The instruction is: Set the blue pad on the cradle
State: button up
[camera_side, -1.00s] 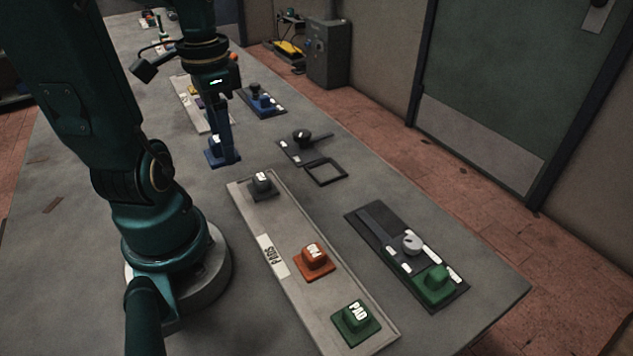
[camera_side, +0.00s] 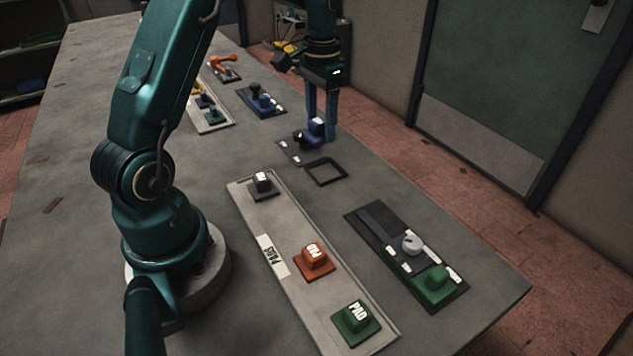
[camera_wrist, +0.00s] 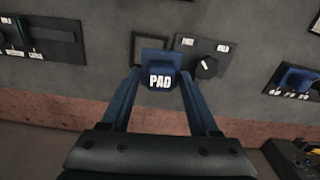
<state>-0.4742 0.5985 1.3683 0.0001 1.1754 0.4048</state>
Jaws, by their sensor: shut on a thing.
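The blue pad (camera_side: 316,128) is in my gripper (camera_side: 320,122), its fingers shut on both sides of it. The pad also shows in the wrist view (camera_wrist: 160,77), its white PAD label facing the camera. The cradle looks to be the dark, empty square frame (camera_side: 311,177) on the table; it also shows in the wrist view (camera_wrist: 135,46), partly hidden behind the pad. In the side view the pad is beyond the frame, by the black knob (camera_side: 301,138), and looks held above the table. Its exact height is hard to tell.
A black knob (camera_wrist: 206,66) stands on the plate beside the frame. A dark panel (camera_side: 375,228) with a green block (camera_side: 435,287) lies to the right.

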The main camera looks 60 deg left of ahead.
aim_at(328, 172)
jog(key=shift+w+d+f+m, duration=0.25)
jog(key=shift+d+f+m, duration=0.15)
jog(key=shift+d+f, duration=0.75)
jog(key=shift+f, duration=2.15)
jog(key=shift+f, duration=0.4)
jog(key=o, duration=1.4)
jog(key=shift+o, duration=0.2)
jog(key=shift+r, duration=2.55)
